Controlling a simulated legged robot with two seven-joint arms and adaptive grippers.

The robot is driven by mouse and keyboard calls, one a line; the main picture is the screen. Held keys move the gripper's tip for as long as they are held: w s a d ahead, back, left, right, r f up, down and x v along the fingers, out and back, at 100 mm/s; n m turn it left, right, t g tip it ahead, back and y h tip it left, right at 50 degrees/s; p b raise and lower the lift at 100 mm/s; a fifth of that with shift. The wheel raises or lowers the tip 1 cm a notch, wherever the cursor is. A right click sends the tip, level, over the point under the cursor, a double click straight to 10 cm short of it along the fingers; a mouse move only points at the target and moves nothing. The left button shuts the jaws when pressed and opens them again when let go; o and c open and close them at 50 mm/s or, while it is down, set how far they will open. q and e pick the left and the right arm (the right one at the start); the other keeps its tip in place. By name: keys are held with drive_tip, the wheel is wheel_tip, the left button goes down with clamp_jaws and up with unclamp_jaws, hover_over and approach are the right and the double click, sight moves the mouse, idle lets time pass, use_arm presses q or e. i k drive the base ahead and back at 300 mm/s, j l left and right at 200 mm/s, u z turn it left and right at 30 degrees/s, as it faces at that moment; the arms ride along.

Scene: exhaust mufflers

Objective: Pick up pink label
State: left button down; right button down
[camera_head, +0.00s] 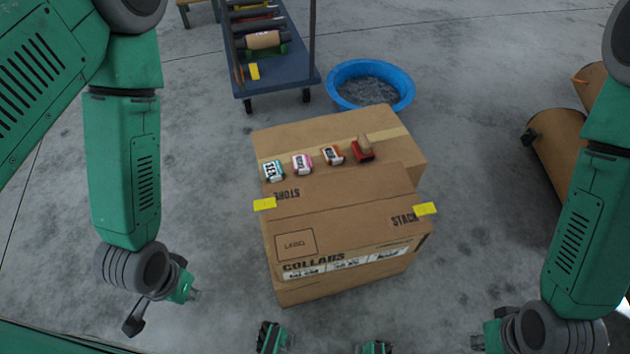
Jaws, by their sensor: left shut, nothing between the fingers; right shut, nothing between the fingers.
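The pink label (302,162), a small pink and white piece with dark print, lies on top of a cardboard box (340,215). It sits between a teal label (273,171) on its left and an orange label (332,155) on its right. My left gripper (188,291) is shut and empty, low at the left, over the floor and apart from the box. My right gripper (480,343) is shut and empty at the lower right, partly hidden by its own wrist and the picture edge. Neither gripper touches a label.
Yellow tabs (265,204) mark the box sides. Behind stand a blue cart (283,75) and a blue tub (338,92). Brown cylinders (562,150) stand at right. Floor beside the box is clear.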

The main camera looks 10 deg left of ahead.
sight(302, 163)
drive_tip(key=i+j+z, duration=0.15)
drive_tip(key=j+z, duration=0.3)
drive_tip(key=i+j+z, duration=0.1)
drive_tip(key=j+z, duration=0.35)
drive_tip(key=j, duration=0.2)
drive_tip(key=j+z, duration=0.5)
drive_tip(key=k+j+z, duration=0.15)
drive_tip(key=j+z, duration=0.3)
drive_tip(key=j, duration=0.2)
drive_tip(key=k+j+z, duration=0.2)
drive_tip(key=j+z, duration=0.25)
drive_tip(key=k+j+z, duration=0.1)
drive_tip(key=j+z, duration=0.3)
drive_tip(key=k+j+z, duration=0.1)
drive_tip(key=j+z, duration=0.3)
